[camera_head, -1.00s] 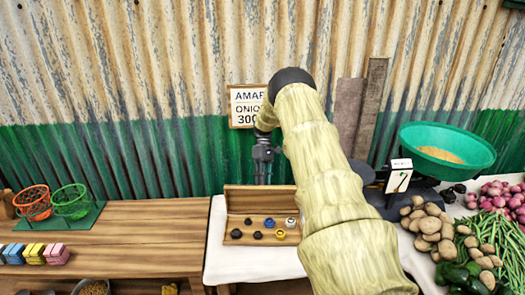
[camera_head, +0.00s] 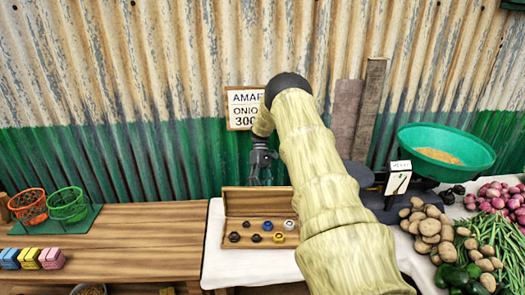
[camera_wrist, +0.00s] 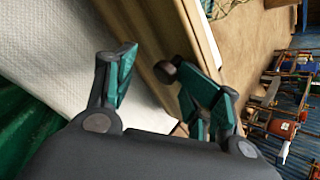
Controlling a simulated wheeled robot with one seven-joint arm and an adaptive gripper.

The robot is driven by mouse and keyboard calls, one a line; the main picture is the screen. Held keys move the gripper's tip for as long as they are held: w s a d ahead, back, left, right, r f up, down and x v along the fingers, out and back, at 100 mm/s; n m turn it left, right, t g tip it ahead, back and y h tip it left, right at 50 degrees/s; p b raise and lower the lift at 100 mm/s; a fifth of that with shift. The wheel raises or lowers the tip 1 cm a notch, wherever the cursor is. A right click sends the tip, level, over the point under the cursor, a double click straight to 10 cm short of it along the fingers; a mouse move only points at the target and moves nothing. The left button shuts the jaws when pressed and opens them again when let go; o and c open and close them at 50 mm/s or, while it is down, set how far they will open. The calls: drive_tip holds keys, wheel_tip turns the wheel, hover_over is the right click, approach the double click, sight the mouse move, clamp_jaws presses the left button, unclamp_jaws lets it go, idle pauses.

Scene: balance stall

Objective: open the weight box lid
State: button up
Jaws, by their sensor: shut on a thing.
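The wooden weight box (camera_head: 285,244) sits on the white-covered table, with several small dark, blue and metallic weights inside. Its lid (camera_head: 240,203) stands raised, roughly upright, along the box's back edge. My gripper (camera_head: 259,182) points down at the lid's top edge, near its middle. In the wrist view, my gripper (camera_wrist: 158,72) has its teal fingertips on either side of the wooden lid (camera_wrist: 150,52) and is shut on it. A small dark round knob (camera_wrist: 165,71) shows near the right finger. The exact contact is partly hidden.
A green scale pan (camera_head: 445,150) stands right of my arm, with potatoes (camera_head: 430,230), onions and green beans before it. A wooden table (camera_head: 150,235) at left holds orange and green baskets (camera_head: 66,204) and coloured blocks. The corrugated wall is close behind.

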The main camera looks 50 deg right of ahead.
drive_tip(key=shift+d+f, duration=0.2)
drive_tip(key=shift+f, duration=0.05)
drive_tip(key=shift+s+d+r, duration=0.1)
drive_tip(key=shift+s+d, duration=0.1)
drive_tip(key=shift+r, duration=0.1)
wheel_tip(320, 180, up, 10)
drive_tip(key=shift+w+a, duration=0.15)
drive_tip(key=shift+w, duration=0.05)
idle(0.6)
